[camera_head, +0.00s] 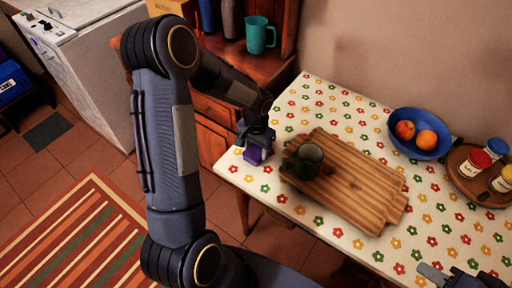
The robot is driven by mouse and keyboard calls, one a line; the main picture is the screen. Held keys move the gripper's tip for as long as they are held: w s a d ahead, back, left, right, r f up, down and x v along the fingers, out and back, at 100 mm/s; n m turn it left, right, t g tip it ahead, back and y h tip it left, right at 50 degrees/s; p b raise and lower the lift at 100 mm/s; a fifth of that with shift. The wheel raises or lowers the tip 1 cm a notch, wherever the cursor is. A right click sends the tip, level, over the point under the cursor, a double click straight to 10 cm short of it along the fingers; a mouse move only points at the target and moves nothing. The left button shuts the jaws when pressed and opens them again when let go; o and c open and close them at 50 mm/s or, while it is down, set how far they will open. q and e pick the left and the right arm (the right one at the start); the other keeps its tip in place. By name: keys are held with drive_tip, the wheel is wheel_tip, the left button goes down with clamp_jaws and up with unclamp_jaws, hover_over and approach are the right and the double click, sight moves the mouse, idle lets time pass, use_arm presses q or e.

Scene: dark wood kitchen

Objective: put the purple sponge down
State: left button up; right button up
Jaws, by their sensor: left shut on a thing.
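The purple sponge (252,155) shows as a small purple block at the left end of the flowered table. My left gripper (254,142) points down from above and is shut on the sponge. The gripper body hides the sponge's upper part. I cannot tell whether the sponge touches the tablecloth. My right gripper (437,272) shows only in part at the bottom right edge, over the table's front. Its fingers are too cut off to read.
A wooden board (362,196) with a dark green mug (304,161) lies right of the sponge. A blue fruit bowl (418,147) and a round tray (466,184) with jars stand further right. The flowered table (318,96) has free cloth behind the board.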

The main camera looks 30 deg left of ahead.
sight(256, 150)
use_arm(q)
drive_tip(key=shift+f, duration=0.2)
drive_tip(key=o, duration=1)
drive_tip(key=shift+r, duration=0.15)
wheel_tip(256, 150, up, 12)
drive_tip(key=s+d+r+n+t+h, duration=0.25)
drive_tip(key=s+r, duration=0.55)
drive_tip(key=s, duration=0.4)
drive_tip(key=s+d+t+h, duration=0.1)
drive_tip(key=s+d+t, duration=0.2)
drive_tip(key=s, duration=0.6)
drive_tip(key=shift+s+d+r, duration=0.2)
drive_tip(key=shift+d, duration=0.75)
